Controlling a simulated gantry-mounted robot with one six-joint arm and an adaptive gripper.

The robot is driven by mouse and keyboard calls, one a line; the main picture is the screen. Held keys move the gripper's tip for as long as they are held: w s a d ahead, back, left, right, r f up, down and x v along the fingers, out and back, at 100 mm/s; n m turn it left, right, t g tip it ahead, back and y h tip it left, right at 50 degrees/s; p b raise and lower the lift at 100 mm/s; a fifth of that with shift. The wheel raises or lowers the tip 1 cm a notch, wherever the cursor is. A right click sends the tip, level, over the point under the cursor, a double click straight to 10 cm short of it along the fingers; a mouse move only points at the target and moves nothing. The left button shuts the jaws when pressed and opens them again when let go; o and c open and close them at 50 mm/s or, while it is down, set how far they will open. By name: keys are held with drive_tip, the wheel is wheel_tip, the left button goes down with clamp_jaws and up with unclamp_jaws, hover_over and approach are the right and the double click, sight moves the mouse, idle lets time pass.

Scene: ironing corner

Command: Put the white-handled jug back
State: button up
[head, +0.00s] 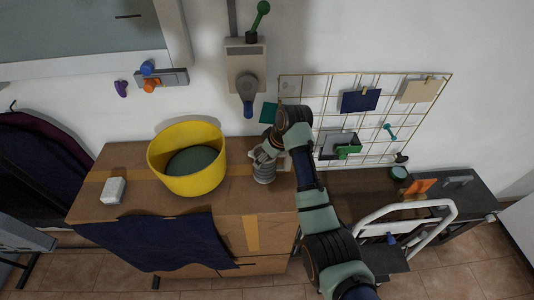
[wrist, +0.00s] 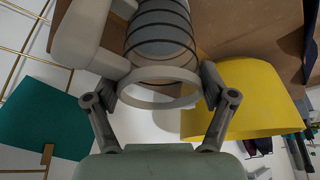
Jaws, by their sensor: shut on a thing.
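The jug (head: 264,173) is grey with dark rings and stands out at the right end of the cardboard box top. In the wrist view the jug (wrist: 160,32) fills the top middle, its pale round rim towards me and its thick white handle (wrist: 86,38) on the left. My gripper (head: 266,153) is shut on the jug near its rim, one finger on each side; the fingers also show in the wrist view (wrist: 158,88). I cannot tell whether the jug's base touches the box.
A yellow tub (head: 188,178) with a dark green thing inside stands just left of the jug. A white block (head: 113,191) and a dark blue cloth (head: 165,243) lie on the cardboard box (head: 122,160). A wire grid (head: 300,90) hangs on the wall. A white-framed step stool (head: 440,205) stands at right.

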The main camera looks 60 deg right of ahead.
drive_tip(key=o, duration=1.3)
drive_tip(key=shift+c, duration=0.2)
drive_tip(key=b+v, duration=0.3)
drive_tip(key=v, duration=0.4)
drive_tip(key=shift+s+r, duration=0.15)
drive_tip(key=shift+s, duration=0.1)
